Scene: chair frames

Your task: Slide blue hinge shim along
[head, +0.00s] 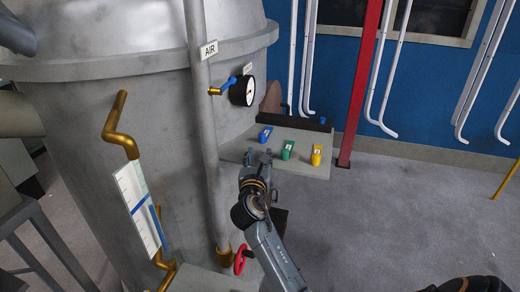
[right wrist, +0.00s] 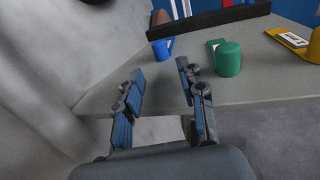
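The blue shim (head: 265,135) is a small blue piece with a pale label on top, on the left part of a grey shelf (head: 238,154). In the right wrist view the blue shim (right wrist: 161,49) lies beyond the fingertips, roughly in line with the gap between them. My right gripper (head: 258,155) is at the shelf's front edge, short of the blue shim and apart from it. In the right wrist view its two fingers (right wrist: 160,72) are spread with nothing between them. My left gripper is not in view.
A green piece (head: 288,150) and a yellow piece (head: 316,155) sit to the right on the shelf. A dark bar (head: 290,122) runs along its back. A large grey tank (head: 160,110) with a vertical pipe (head: 203,110) stands at left. A red post (head: 362,85) rises at right.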

